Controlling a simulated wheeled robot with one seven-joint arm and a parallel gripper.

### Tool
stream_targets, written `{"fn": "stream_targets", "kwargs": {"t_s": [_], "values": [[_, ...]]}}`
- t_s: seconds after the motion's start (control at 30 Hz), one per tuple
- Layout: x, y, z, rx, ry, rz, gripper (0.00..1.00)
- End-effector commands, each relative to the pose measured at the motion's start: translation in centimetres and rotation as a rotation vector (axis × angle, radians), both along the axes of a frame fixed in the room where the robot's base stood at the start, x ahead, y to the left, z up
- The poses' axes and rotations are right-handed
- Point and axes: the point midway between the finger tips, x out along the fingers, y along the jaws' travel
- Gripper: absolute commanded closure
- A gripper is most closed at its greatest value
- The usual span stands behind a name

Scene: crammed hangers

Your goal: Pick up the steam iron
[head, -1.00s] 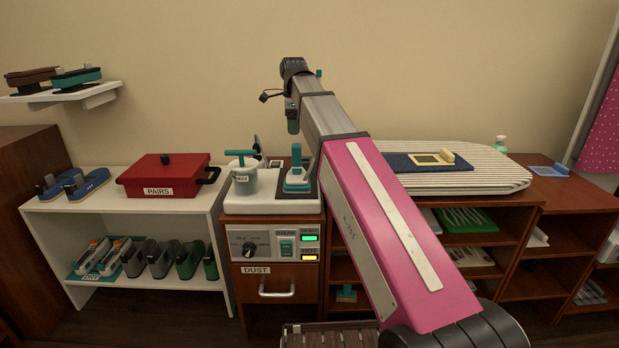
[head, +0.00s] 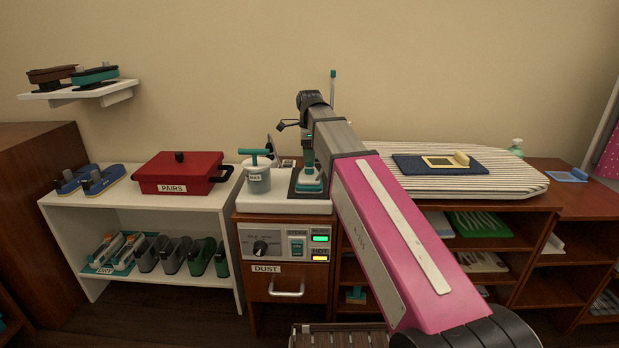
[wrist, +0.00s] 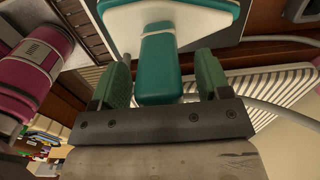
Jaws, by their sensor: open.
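The steam iron (head: 309,183) has a teal and white body and an upright teal handle. It stands on a dark pad on the white top of the steam station (head: 262,204). In the head view my gripper (head: 307,152) is directly over it, pointing down, and partly hides the handle. In the wrist view the teal handle (wrist: 158,68) lies between the two green fingers of my gripper (wrist: 163,78). The fingers are open, with a visible gap on each side of the handle. The iron's pale-edged base shows beyond it.
A white pot with a teal handle (head: 256,176) stands close left of the iron. A red box marked PAIRS (head: 180,176) is on the white shelf farther left. The striped ironing board (head: 500,180) lies to the right, behind my arm. A hose or cord runs past in the wrist view.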

Motion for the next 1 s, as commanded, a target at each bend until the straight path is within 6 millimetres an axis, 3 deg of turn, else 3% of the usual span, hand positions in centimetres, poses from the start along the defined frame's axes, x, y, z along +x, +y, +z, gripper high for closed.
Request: {"fn": "stream_targets", "kwargs": {"t_s": [0.3, 0.5, 0.53, 0.83, 1.0], "values": [[0.0, 0.0, -0.9, 0.0, 0.0, 0.0, 0.3], [0.0, 0.0, -0.9, 0.0, 0.0, 0.0, 0.95], [0.0, 0.0, -0.9, 0.0, 0.0, 0.0, 1.0], [0.1, 0.0, -0.5, 0.0, -0.001, 0.0, 1.0], [0.1, 0.0, 1.2, 0.001, -0.002, 0.0, 1.0]]}}
